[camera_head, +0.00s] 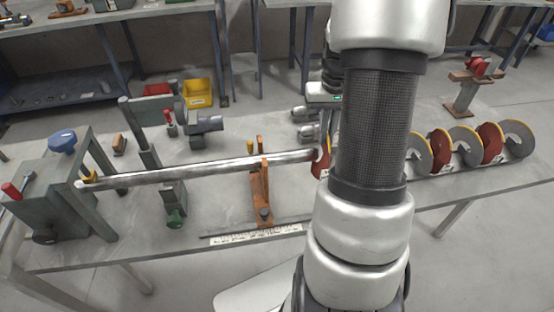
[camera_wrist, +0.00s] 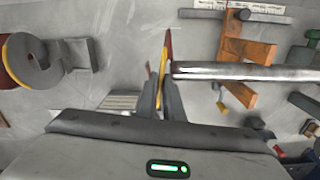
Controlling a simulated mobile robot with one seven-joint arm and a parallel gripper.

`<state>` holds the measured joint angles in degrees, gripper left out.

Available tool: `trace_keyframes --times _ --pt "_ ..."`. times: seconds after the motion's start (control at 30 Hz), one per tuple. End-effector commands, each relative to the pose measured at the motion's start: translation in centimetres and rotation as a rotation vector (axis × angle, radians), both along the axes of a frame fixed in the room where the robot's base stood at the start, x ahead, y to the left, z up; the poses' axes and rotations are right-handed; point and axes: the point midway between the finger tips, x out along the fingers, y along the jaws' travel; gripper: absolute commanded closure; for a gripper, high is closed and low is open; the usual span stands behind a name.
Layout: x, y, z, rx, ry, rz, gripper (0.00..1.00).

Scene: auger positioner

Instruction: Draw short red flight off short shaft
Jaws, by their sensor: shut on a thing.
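The silver shaft (camera_head: 200,172) lies roughly level above the bench, its right part resting at an orange stand (camera_head: 262,192). The red flight (camera_head: 322,160) is at the shaft's right tip, partly hidden by my arm. In the wrist view the flight (camera_wrist: 168,48) shows nearly edge-on, red with a yellow edge, right at the end of the shaft (camera_wrist: 235,72). I cannot tell whether it still encircles the tip or is just clear of it. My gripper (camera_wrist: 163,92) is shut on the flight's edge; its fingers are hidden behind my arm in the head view.
A row of grey and red flights (camera_head: 465,145) stands on the bench to the right. A grey block fixture (camera_head: 60,200) is at the shaft's left end. A yellow bin (camera_head: 198,92) and a red clamp stand (camera_head: 470,85) are farther back. The bench front is fairly clear.

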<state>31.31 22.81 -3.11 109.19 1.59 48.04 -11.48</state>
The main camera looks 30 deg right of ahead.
Motion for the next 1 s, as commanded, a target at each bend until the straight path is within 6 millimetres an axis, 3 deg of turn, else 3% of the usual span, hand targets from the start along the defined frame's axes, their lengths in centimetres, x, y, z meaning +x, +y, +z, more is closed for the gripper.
trace_keyframes --times 0.7,1.0 --pt "-0.8 -3.1 0.1 -0.001 -0.003 -0.002 1.0" --pt "-0.9 -3.4 0.1 -0.001 -0.003 -0.001 1.0"
